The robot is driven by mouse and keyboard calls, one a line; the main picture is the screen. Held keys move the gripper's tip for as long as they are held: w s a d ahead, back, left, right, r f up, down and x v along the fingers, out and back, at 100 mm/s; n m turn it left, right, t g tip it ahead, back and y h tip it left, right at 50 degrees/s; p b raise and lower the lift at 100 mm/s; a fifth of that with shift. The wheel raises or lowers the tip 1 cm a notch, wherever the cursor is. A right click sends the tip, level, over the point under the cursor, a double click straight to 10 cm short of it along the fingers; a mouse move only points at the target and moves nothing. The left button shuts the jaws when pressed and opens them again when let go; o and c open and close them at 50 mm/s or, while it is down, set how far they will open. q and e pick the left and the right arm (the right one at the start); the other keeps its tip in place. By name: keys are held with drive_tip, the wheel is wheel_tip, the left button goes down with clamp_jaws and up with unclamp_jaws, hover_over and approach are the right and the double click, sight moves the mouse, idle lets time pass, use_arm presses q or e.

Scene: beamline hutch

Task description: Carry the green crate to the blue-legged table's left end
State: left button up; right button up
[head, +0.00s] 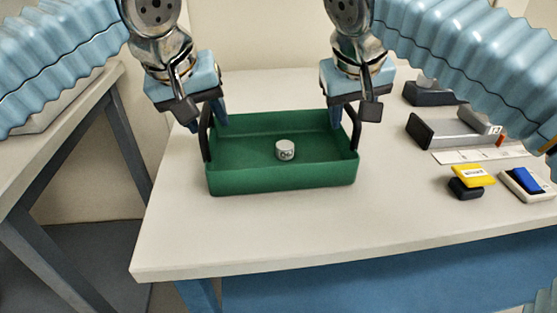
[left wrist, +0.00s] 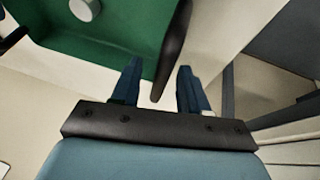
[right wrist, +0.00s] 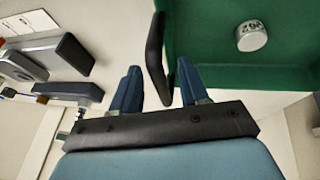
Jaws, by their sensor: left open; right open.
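The green crate (head: 283,175) sits upright on the pale top of the blue-legged table (head: 190,245), near its left end. A small grey-white marked cylinder (head: 285,150) stands inside it. A black handle rises at each short side. My left gripper (head: 206,120) is open at the crate's left handle (head: 206,135); in the left wrist view the handle's end (left wrist: 172,55) lies between the spread fingers. My right gripper (head: 347,114) is open at the right handle (head: 355,131); in the right wrist view that handle (right wrist: 156,60) shows between the fingers. Contact cannot be told.
Right of the crate are a grey tray-like fixture (head: 455,133), a dark block (head: 430,95), a yellow-topped block (head: 472,176) and a white-and-blue box (head: 527,184). Another table (head: 60,100) stands at the left across a gap. The tabletop before the crate is clear.

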use_arm(q)
drive_tip(key=v, duration=1.2)
use_arm(e)
drive_tip(key=v, duration=1.2)
